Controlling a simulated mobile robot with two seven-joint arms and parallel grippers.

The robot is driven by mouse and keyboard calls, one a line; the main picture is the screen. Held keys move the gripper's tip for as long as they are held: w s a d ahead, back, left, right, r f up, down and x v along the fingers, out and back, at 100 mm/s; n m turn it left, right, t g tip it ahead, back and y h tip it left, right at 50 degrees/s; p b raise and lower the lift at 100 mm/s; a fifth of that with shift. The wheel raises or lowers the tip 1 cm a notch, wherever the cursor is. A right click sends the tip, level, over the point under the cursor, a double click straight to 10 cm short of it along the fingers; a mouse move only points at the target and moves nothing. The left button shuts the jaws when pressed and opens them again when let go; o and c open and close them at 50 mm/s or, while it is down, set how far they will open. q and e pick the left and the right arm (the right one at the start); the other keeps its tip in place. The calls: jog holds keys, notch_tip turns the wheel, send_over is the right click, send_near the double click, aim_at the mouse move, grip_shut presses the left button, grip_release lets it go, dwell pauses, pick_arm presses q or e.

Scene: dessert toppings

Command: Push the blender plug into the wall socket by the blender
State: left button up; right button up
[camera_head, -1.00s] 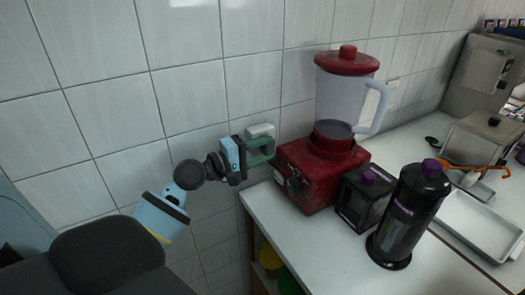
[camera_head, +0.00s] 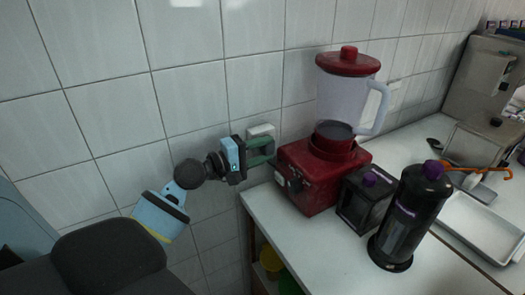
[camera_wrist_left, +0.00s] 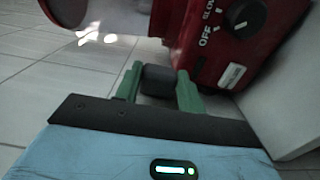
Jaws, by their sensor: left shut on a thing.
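The red blender (camera_head: 318,180) stands on the white counter against the tiled wall. Its base with the OFF and SLOW dial also shows in the left wrist view (camera_wrist_left: 235,35). A white wall socket (camera_head: 262,130) sits left of the blender, just above my left gripper (camera_head: 268,150). My green fingers are shut on the dark blender plug (camera_wrist_left: 158,80), which shows between them in the left wrist view. In the head view the plug is hidden by the gripper. I cannot tell whether the plug touches the socket. My right gripper is not in view.
A black box with a purple knob (camera_head: 364,203) and a tall dark dispenser (camera_head: 410,220) stand right of the blender. A white tray (camera_head: 485,228) lies farther right. The counter's left edge is just below my gripper. The wall on the left is bare.

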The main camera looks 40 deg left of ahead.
pick_arm(q)
jog(key=o, duration=1)
jog(key=shift+a, duration=0.1)
jog(key=shift+o, duration=0.7)
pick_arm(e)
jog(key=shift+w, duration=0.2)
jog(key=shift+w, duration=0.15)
pick_arm(q)
jog(key=b+v, duration=0.1)
jog(key=v, duration=0.6)
jog(key=shift+s, duration=0.4)
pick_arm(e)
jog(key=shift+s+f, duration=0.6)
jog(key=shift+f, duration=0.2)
pick_arm(q)
jog(key=shift+a, duration=0.1)
